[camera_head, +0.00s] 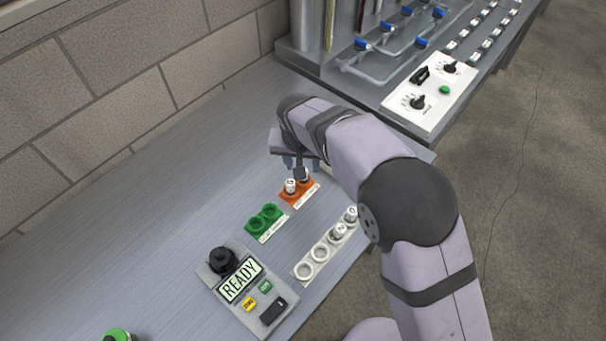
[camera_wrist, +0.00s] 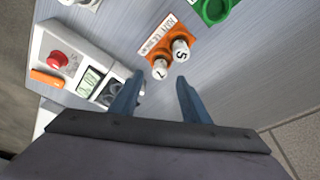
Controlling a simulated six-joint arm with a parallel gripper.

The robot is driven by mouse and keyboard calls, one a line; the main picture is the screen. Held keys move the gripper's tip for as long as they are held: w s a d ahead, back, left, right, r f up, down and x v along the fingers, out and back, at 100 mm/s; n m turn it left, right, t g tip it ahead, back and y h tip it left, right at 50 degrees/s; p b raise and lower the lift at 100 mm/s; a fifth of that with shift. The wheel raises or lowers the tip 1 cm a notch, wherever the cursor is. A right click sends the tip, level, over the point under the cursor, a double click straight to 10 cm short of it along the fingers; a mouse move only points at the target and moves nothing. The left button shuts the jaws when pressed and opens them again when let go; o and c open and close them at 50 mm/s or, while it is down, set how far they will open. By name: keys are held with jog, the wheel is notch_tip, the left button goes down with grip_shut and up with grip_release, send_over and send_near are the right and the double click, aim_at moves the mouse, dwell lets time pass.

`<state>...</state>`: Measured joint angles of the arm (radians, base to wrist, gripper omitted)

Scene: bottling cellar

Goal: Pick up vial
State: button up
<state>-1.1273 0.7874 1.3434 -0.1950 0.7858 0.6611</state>
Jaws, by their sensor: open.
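Two white-capped vials stand in an orange holder (camera_wrist: 166,40). In the wrist view, one vial (camera_wrist: 160,69) has a cap mark like a 7 and the other (camera_wrist: 181,49) shows a 5. My gripper (camera_wrist: 158,80) is open and empty, its blue fingers spread with the fingertips just short of the 7-like vial, apart from both. In the head view, the gripper (camera_head: 301,163) hangs over the far side of the orange holder (camera_head: 297,195). The near vial (camera_head: 291,186) shows there; the far one (camera_head: 304,175) is partly hidden by the gripper.
A white rack (camera_head: 303,281) holds two vials beside two empty rings. An empty green holder (camera_head: 265,222) and a control box reading READY (camera_head: 239,283) stand nearby. A device with a red knob (camera_wrist: 57,58) is left in the wrist view. The bench toward the wall is clear.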

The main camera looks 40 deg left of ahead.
jog(key=shift+p+x, duration=1.3)
jog(key=shift+x, duration=1.25)
jog(key=shift+d, duration=0.1)
grip_shut()
